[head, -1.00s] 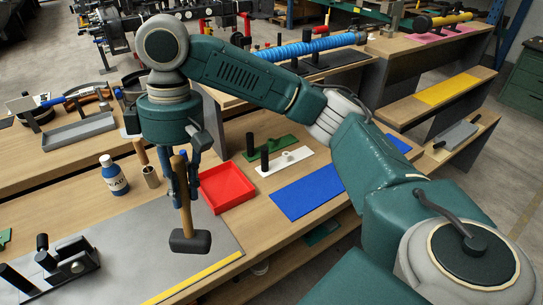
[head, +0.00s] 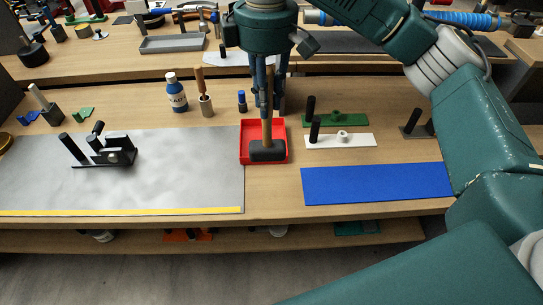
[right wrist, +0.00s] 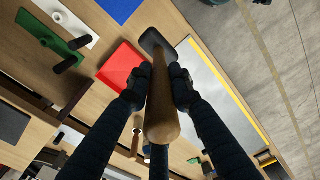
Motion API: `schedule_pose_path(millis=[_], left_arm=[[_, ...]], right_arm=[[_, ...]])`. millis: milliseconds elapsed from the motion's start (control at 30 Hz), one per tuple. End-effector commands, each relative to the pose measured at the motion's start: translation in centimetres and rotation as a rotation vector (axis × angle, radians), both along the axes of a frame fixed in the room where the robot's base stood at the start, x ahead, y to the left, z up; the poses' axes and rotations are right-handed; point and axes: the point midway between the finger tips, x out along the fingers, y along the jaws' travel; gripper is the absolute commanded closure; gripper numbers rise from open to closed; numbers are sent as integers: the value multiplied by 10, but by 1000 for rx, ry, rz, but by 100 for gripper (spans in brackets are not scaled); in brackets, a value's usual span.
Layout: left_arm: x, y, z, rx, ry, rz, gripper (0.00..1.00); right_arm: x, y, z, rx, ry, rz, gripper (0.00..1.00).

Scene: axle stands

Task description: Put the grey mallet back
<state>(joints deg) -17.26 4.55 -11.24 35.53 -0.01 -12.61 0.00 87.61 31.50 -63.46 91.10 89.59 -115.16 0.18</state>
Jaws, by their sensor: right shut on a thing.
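The grey mallet has a dark grey head (head: 267,152) and a wooden handle (head: 267,128). My right gripper (head: 268,104) is shut on the handle, and the mallet hangs upright with its head down. In the head view the mallet head overlaps the red tray (head: 243,156); its height above the tray is hard to tell. In the right wrist view the fingers (right wrist: 160,78) close around the handle (right wrist: 163,115). There the head (right wrist: 153,42) shows beside the red tray (right wrist: 116,68). My left gripper is not in view.
A grey mat (head: 200,170) with a black fixture (head: 115,155) lies left. A blue mat (head: 375,184), a white plate (head: 355,140) and a green plate (head: 350,120) with black posts are right. A blue bottle (head: 176,97) and a wooden-handled tool (head: 205,103) stand behind left.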

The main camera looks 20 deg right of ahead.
Motion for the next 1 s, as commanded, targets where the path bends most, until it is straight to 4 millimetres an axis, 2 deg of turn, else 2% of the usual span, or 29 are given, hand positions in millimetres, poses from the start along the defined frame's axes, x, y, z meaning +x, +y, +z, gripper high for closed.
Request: schedule_pose_path(millis=[33,100,300,400,567,800,1000], left_arm=[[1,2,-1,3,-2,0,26],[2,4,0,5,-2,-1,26],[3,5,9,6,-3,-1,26],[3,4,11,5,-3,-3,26],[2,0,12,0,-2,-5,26],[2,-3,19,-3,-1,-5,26],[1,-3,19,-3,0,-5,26]], right_arm=[[-1,0,-16,2,5,0,100],[-1,0,-33,2,3,0,100],[-1,-1,-78,0,0,-2,100],[0,-1,-93,0,0,-2,100],[0,-1,-106,0,-1,-2,100],[0,0,-139,2,-1,-2,100],[0,0,-147,2,-3,-1,100]])
